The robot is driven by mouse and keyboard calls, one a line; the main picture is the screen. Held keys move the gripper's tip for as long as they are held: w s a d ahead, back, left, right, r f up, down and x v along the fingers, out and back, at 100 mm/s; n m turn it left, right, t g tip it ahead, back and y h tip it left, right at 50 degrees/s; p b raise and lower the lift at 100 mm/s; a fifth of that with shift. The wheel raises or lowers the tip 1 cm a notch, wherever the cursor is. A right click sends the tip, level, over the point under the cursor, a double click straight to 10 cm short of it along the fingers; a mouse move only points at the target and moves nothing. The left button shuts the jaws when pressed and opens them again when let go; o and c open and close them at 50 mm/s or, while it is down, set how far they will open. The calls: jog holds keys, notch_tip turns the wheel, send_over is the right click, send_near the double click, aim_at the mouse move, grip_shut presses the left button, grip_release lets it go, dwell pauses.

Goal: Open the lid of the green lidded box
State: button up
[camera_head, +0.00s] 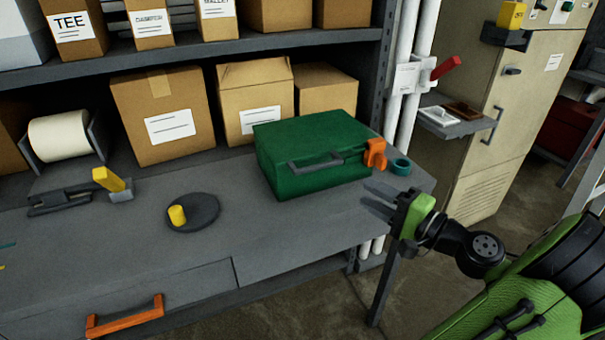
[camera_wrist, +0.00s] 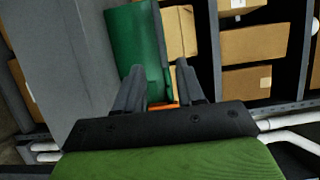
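The green lidded box (camera_head: 312,160) stands on the grey workbench with its lid (camera_head: 315,130) down. A dark handle (camera_head: 315,162) is on its front, and an orange latch-like part (camera_head: 376,154) sticks out at its right end. My gripper (camera_head: 370,196) is just right of and in front of the box, apart from it, fingers pointing left. In the wrist view my gripper (camera_wrist: 159,70) has its two fingers spread with nothing held between them. The green box (camera_wrist: 138,45) shows beyond the fingers, with the orange part (camera_wrist: 163,104) low between them, partly hidden.
A teal ring (camera_head: 400,166) lies beside the orange part. Cardboard boxes (camera_head: 165,115) stand behind the green box, under a shelf (camera_head: 270,43). A dark disc (camera_head: 200,212) with a yellow piece lies left. White pipes (camera_head: 405,55) rise behind the bench's right end. The bench front is clear.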

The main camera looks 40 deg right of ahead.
aim_at(321, 168)
jog(key=w+b, duration=0.1)
jog(key=w, duration=0.4)
jog(key=w+a, duration=0.1)
jog(key=w, duration=0.4)
jog(key=w+b, duration=0.1)
jog(key=w, duration=0.3)
jog(key=shift+w+a+b, duration=0.3)
jog(key=shift+w, duration=0.1)
grip_shut()
